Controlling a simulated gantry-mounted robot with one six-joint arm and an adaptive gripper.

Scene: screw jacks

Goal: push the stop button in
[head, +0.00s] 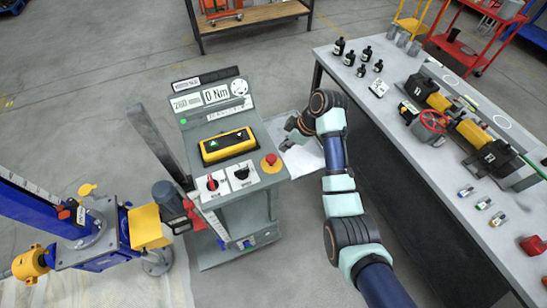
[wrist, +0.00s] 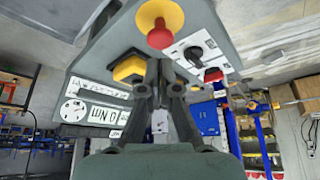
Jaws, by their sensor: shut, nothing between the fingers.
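The stop button (head: 271,160) is a red mushroom head on a yellow base, at the right edge of the grey console's sloped panel. In the wrist view the red button (wrist: 160,36) hangs from its yellow base (wrist: 158,14) near the top centre. My gripper (wrist: 161,64) has its two dark fingers drawn together and empty, with the tips below the button in that picture. The tips look apart from the button, but the exact gap cannot be told. In the head view my wrist is just right of the console, and the fingers are small and hard to make out.
The grey console (head: 239,215) also carries a yellow control box (head: 228,146), a red rotary switch (head: 212,184) and a black one (head: 241,174). A workbench (head: 400,125) with bottles and a red handwheel stands right of my arm. A blue and yellow screw jack (head: 100,240) stands at left.

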